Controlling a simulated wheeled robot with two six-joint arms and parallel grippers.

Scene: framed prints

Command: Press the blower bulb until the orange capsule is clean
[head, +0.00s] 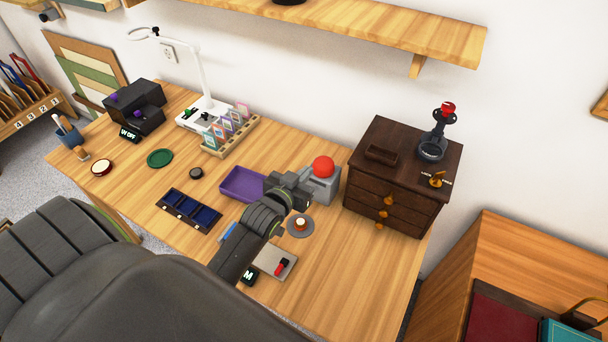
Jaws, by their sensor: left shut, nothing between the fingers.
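The blower bulb is a red dome (322,166) on top of a grey box (326,188), just left of the dark wooden cabinet. The capsule (300,222) is small, orange and whitish, and sits on a round grey dish (293,230) in front of the box. Whether dust lies on it is too small to tell. My left gripper (300,203) is shut and empty, in front of the box and left of and below the bulb, behind the capsule dish in the picture. I see no contact with the bulb. My right gripper is out of view.
A purple tray (240,183) and a dark blue compartment tray (187,211) lie left of my arm. A grey plate with a red switch (281,266) lies in front. The dark drawer cabinet (394,200) stands right. The table's right front is clear.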

